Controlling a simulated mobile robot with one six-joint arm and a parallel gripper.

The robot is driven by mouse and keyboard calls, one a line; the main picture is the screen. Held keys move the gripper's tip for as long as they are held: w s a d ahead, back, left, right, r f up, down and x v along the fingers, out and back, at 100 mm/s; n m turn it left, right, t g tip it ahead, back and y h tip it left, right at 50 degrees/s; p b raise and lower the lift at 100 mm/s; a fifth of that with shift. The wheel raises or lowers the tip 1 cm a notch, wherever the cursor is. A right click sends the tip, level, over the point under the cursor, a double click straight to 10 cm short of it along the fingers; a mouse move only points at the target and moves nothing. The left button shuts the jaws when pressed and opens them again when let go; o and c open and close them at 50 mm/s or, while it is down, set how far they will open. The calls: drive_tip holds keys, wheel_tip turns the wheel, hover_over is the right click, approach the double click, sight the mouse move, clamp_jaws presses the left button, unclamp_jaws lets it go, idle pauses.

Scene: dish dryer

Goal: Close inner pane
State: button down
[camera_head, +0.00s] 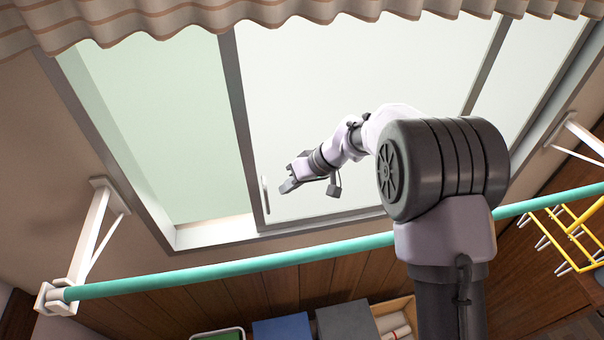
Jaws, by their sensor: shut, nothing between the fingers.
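The inner pane (385,70) is a framed sliding window panel in the middle of the window. Its grey left stile (240,125) stands well to the right of the window frame's left jamb (115,150), with a wide pale green opening between them. A small pale handle (265,194) sits low on the left part of the pane. My gripper (284,187) is shut and empty, just to the right of the handle. I cannot tell whether it touches the handle or the pane. My arm covers part of the pane's lower right.
A teal rod (230,265) on white brackets (88,240) runs across below the window, under my arm. A striped curtain (200,15) hangs along the top. A yellow rack (575,235) is at the right. Blue (283,328) and dark boxes (346,320) stand below.

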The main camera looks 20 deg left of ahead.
drive_tip(key=shift+s+a+r+p, duration=0.15)
drive_tip(key=shift+s+a+p, duration=0.15)
drive_tip(key=shift+s+a, duration=0.7)
drive_tip(key=shift+s+a+b, duration=0.3)
drive_tip(key=shift+b, duration=0.1)
drive_tip(key=s+a+b, duration=0.3)
drive_tip(key=s+a, duration=0.4)
drive_tip(key=a, duration=0.3)
drive_tip(key=s+a+b, duration=0.4)
drive_tip(key=s+a, duration=0.3)
drive_tip(key=a, duration=0.4)
drive_tip(key=shift+s+a, duration=0.15)
drive_tip(key=shift+a, duration=0.05)
drive_tip(key=shift+r, duration=0.15)
